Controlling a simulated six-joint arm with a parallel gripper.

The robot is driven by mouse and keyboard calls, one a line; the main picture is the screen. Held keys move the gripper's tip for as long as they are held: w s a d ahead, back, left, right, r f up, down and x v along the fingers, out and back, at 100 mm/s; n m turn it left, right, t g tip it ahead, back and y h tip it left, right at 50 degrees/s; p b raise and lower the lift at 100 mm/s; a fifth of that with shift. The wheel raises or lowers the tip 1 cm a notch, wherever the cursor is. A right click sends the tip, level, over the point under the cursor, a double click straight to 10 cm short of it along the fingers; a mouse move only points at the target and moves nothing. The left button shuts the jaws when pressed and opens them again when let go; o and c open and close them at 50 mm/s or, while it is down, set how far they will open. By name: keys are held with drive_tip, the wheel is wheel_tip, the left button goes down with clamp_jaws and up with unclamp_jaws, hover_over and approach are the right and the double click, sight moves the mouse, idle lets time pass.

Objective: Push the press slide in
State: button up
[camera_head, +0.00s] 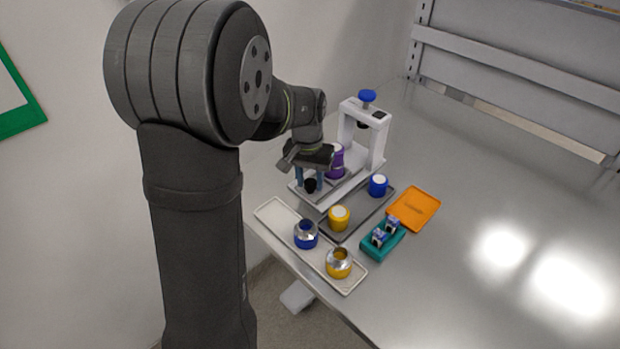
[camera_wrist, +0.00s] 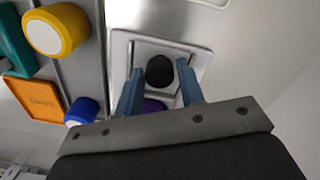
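The white press (camera_head: 377,145) with a blue knob on top stands on the table behind my gripper in the head view. Its slide runs forward through the frame, with a purple part (camera_head: 337,163) on it and a black knob (camera_head: 310,186) at the near end. The wrist view shows the black knob (camera_wrist: 160,71) and a bit of the purple part (camera_wrist: 154,105), mostly hidden by my gripper. My gripper (camera_wrist: 159,72) is open, its blue fingers pointing down on either side of the black knob, with small gaps visible. In the head view my gripper (camera_head: 309,180) is above the slide's near end.
A beige tray (camera_head: 272,214) holds blue and yellow metal-topped parts. A grey tray (camera_head: 364,217) holds yellow and blue white-topped cylinders. A teal block (camera_head: 383,246) with two small items and an orange tray (camera_head: 413,209) are to the right. The table's right side is clear.

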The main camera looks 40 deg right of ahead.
clamp_jaws()
drive_tip(key=d, duration=1.1)
drive_tip(key=shift+d, duration=0.25)
drive_tip(key=shift+o, duration=2.1)
unclamp_jaws()
drive_tip(key=shift+d, duration=0.1)
drive_tip(key=shift+r, duration=0.15)
wheel_tip(320, 180, up, 17)
drive_tip(key=shift+w+a, duration=0.3)
